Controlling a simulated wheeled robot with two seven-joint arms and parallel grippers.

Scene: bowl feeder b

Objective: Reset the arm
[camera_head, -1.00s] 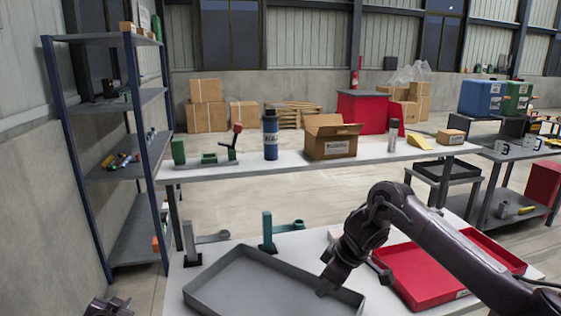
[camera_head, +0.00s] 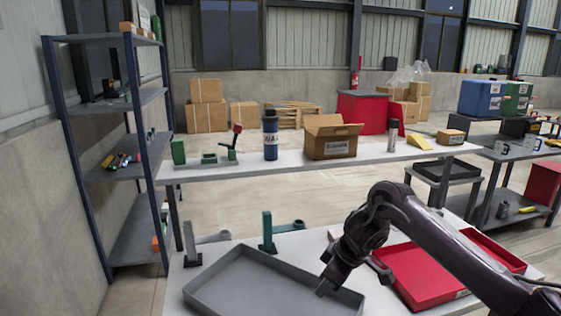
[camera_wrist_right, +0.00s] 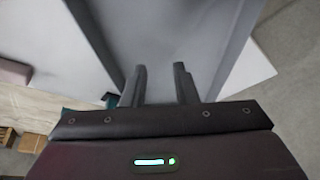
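My right arm reaches in from the right in the head view, with its gripper (camera_head: 326,286) low over the right part of a grey tray (camera_head: 215,276) on the near white table. In the right wrist view the right gripper (camera_wrist_right: 160,82) has its two fingers apart with nothing between them. The grey tray (camera_wrist_right: 105,35) lies beyond the fingertips in that view.
A red tray (camera_head: 415,280) lies beside my right arm. Grey and teal upright brackets (camera_head: 267,232) stand behind the grey tray. A farther white table (camera_head: 290,168) holds a blue bottle (camera_head: 270,138) and an open cardboard box (camera_head: 331,140). A shelf rack (camera_head: 115,165) stands at the left.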

